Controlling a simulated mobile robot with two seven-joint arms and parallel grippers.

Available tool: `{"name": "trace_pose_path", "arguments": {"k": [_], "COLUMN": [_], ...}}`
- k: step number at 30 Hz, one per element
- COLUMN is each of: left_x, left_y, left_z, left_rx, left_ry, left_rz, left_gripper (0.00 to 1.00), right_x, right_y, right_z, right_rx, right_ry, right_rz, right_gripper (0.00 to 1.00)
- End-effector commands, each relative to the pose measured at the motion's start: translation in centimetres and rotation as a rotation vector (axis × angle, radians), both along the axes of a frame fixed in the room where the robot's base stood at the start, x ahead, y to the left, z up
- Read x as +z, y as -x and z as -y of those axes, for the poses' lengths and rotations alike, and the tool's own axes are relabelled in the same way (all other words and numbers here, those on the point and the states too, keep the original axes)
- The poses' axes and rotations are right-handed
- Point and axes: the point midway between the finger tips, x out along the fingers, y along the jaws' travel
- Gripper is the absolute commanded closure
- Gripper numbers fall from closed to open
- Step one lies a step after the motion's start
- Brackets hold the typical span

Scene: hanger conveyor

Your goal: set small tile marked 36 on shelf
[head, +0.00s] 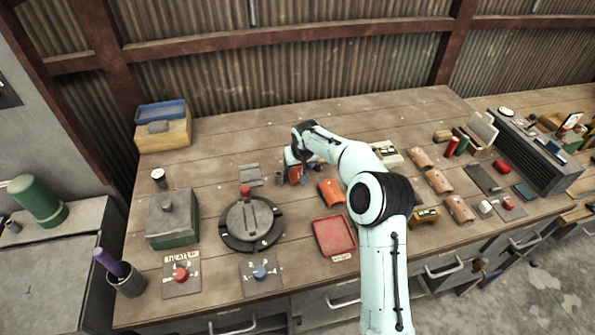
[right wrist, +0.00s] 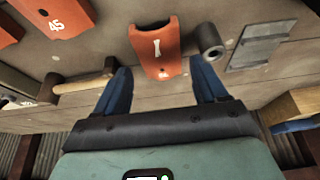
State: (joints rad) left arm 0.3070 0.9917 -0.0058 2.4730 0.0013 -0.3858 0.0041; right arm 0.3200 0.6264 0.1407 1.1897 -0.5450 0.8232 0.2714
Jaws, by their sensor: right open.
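An orange-red curved tile (right wrist: 157,48) lies on the bench between the fingers of my right gripper (right wrist: 160,65) in the right wrist view. The fingers are open on either side of it, with no visible grip. Its pale mark looks like a single stroke; I cannot read 36 on it. Another tile (right wrist: 62,17) is marked 45. In the head view my right gripper (head: 290,172) is largely hidden by its wrist, beside an orange tile (head: 296,175); another orange tile (head: 330,192) lies to its right. I cannot tell which thing is the shelf. My left gripper is not in view.
A grey cylinder (right wrist: 208,40) stands close to the right finger; a wooden-handled hammer (right wrist: 85,80) lies near the left finger. A round dark turntable (head: 251,222) and red tray (head: 334,236) are nearer the front. Several brownish tiles (head: 438,181) lie to the right.

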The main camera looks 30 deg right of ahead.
Motion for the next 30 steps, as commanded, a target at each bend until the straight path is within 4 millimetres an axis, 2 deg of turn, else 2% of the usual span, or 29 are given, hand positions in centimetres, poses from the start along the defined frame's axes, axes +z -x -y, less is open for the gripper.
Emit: {"name": "trace_pose_path", "arguments": {"k": [3, 9, 13, 18, 23, 30], "left_x": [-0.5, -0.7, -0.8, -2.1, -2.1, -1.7], "left_y": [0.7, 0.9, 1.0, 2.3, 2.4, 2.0], "left_z": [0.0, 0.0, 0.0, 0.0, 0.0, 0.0], "left_rx": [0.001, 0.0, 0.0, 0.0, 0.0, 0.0], "left_ry": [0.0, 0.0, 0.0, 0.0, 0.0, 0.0], "left_rz": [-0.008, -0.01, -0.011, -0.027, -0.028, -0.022], "left_gripper": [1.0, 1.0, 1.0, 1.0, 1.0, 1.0], "right_x": [2.5, 5.6, 6.7, 7.5, 6.9, 2.8], "right_y": [1.1, 2.3, 2.8, 4.2, 4.1, 2.4], "right_z": [-0.3, -0.7, -0.9, -1.1, -1.0, -0.4], "right_rx": [0.0, 0.0, 0.001, 0.001, -0.002, -0.003], "right_ry": [0.001, 0.001, 0.0, 0.003, 0.0, 0.001], "right_rz": [0.002, 0.0, 0.0, -0.003, -0.005, -0.003], "right_gripper": [0.28, 0.28, 0.26, 0.26, 0.26, 0.26]}}
